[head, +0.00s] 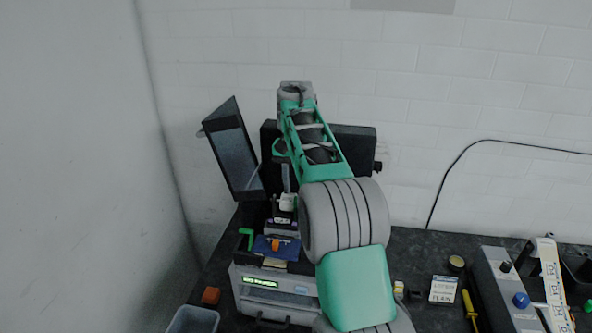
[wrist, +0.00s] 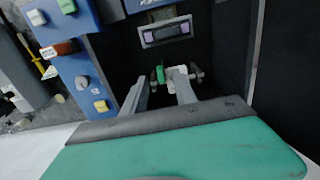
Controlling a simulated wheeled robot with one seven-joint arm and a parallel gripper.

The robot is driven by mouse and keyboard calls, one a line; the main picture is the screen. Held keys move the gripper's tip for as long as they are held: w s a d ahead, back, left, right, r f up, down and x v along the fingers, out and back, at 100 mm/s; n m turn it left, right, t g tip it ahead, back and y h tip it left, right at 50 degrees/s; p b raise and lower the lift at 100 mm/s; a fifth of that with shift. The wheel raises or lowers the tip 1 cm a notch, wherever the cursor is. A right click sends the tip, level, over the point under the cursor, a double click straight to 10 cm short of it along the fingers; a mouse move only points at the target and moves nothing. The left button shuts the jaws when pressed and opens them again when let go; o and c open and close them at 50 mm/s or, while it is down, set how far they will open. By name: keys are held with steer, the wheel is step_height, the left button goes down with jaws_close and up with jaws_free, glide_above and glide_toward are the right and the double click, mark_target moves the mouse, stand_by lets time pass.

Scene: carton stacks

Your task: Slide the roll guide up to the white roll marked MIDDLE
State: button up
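A small white piece (head: 288,202), possibly the white roll, shows inside the opened printer-like machine (head: 275,290) in the head view. No MIDDLE marking is readable. In the wrist view a small green piece (wrist: 160,74), which may be the roll guide, stands just beyond my gripper (wrist: 160,83). A whitish part (wrist: 178,76) shows at the right fingertip; I cannot tell whether they touch. My gripper's two fingers are apart, with a gap between them and nothing clearly held. My arm hides much of the machine in the head view.
An open dark lid with a panel (head: 236,152) stands at the machine's left. A grey bin (head: 194,320) is at the front left. A grey control box (head: 510,285), a label card (head: 443,289) and a yellow screwdriver (head: 469,308) lie to the right. Walls close the back and left.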

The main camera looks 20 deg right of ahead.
step_height(320, 180, up, 4)
steer(key=shift+w+f, duration=0.1)
steer(key=shift+f, duration=0.05)
steer(key=shift+r, duration=0.25)
steer(key=shift+s+a, duration=0.15)
steer(key=shift+s, duration=0.05)
steer(key=s+a+n+t+b, duration=0.2)
steer(key=s+a+n+b, duration=0.1)
steer(key=s+a, duration=0.65)
steer(key=s+a+f+n+t+b, duration=0.1)
steer(key=s+a+f+n+t, duration=0.1)
steer(key=s+f, duration=1)
steer(key=s+a+n, duration=0.1)
steer(key=s, duration=0.2)
steer(key=shift+s+a+f+n+t, duration=0.25)
steer(key=shift+s+n+t, duration=0.05)
steer(key=shift+n, duration=0.1)
stand_by(2.5)
